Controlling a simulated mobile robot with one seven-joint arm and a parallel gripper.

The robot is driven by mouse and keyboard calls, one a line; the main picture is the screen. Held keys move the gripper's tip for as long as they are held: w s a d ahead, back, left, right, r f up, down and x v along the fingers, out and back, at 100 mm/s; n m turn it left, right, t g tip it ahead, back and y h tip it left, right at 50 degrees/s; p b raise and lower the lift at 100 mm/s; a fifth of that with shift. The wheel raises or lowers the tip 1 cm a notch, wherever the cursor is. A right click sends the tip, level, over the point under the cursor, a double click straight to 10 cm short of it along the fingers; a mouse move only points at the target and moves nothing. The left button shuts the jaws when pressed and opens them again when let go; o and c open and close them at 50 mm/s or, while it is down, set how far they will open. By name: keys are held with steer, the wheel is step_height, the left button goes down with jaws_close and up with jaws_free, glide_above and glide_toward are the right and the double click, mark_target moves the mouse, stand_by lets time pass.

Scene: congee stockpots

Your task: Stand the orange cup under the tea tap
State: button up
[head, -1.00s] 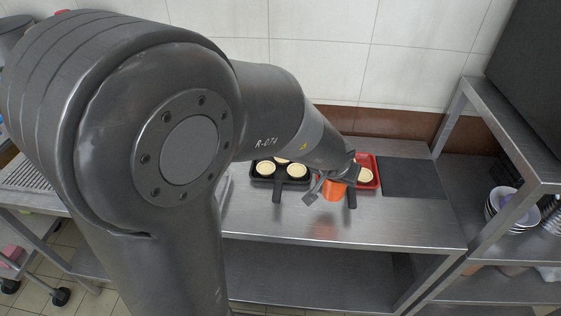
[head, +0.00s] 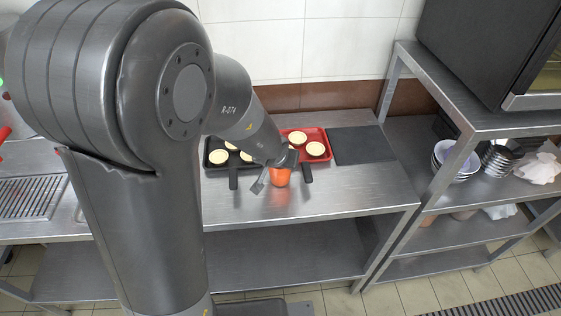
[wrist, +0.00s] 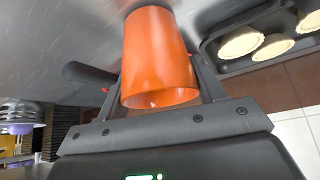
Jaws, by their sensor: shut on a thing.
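The orange cup (head: 281,177) is in my gripper (head: 277,168), over the steel counter in front of the trays. In the wrist view the cup (wrist: 158,62) fills the middle between the two fingers of my gripper (wrist: 160,88), with its open rim toward the camera. My gripper is shut on the cup. Whether the cup's base touches the counter I cannot tell. The tea tap is not clearly seen; a red part (head: 5,133) shows at the far left edge of the head view, and I cannot tell what it is.
A black tray (head: 212,160) and a red tray (head: 322,134) with pale tarts sit behind the cup. A dark mat (head: 363,145) lies to their right. A steel shelf rack (head: 425,195) with bowls (head: 455,160) stands at right. A slotted drain grille (head: 30,198) is at left. The counter front (head: 340,190) is clear.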

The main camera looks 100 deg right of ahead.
steer(key=shift+f, duration=0.1)
steer(key=shift+f, duration=0.1)
steer(key=o, duration=0.7)
steer(key=shift+v, duration=1.2)
steer(key=v, duration=0.9)
steer(key=shift+r, duration=0.25)
steer(key=shift+o, duration=0.2)
steer(key=shift+r, duration=0.15)
steer(key=o, duration=0.3)
steer(key=shift+a, duration=0.15)
